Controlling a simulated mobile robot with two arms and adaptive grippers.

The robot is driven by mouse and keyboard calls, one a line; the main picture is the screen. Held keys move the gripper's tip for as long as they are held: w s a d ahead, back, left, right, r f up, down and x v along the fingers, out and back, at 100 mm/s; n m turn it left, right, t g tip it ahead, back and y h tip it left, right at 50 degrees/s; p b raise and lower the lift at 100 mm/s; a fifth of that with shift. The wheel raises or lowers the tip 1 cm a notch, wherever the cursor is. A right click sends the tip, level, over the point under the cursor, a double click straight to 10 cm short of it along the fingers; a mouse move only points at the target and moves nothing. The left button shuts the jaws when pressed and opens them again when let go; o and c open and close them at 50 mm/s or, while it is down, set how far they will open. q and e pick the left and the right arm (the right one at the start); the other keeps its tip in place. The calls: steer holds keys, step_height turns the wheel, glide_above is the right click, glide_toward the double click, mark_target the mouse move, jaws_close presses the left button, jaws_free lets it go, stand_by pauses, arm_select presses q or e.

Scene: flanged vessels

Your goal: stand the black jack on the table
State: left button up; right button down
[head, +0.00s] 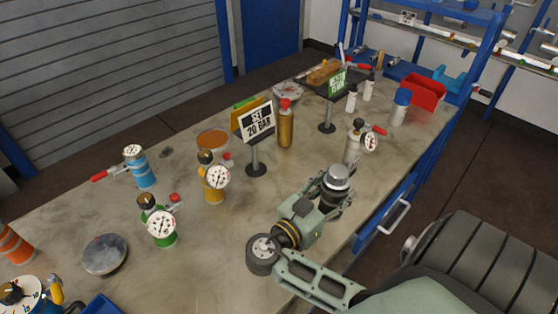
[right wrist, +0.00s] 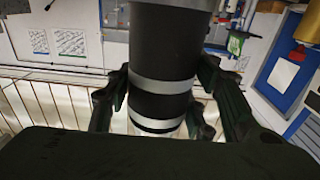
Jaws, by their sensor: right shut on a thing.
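The black jack (head: 333,193), a dark cylinder with a silver top, is at the front right edge of the table (head: 205,268). In the head view it looks about upright. My right gripper (head: 327,189) is shut around its body. In the right wrist view the jack (right wrist: 162,55) shows as a black cylinder with pale bands, between the two dark fingers of my right gripper (right wrist: 160,105). I cannot tell whether its base touches the table. My left gripper is not in view.
A grey gauge vessel (head: 352,146) stands just behind the jack. A sign reading 20 BAR (head: 255,122) stands further left, near a yellow gauge vessel (head: 214,186) and a brown bottle (head: 286,128). A red bin (head: 424,92) is at the far right. The table's centre front is clear.

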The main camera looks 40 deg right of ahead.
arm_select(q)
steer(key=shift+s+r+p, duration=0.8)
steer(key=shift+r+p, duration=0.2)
arm_select(e)
steer(key=w+a+f, duration=0.5)
steer(key=w+f, duration=0.5)
steer(key=shift+f, duration=0.35)
steer(key=shift+w+d, duration=0.1)
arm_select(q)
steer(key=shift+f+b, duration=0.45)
arm_select(e)
steer(key=shift+f, duration=0.35)
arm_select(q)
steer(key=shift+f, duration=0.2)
arm_select(e)
steer(key=shift+f, duration=0.1)
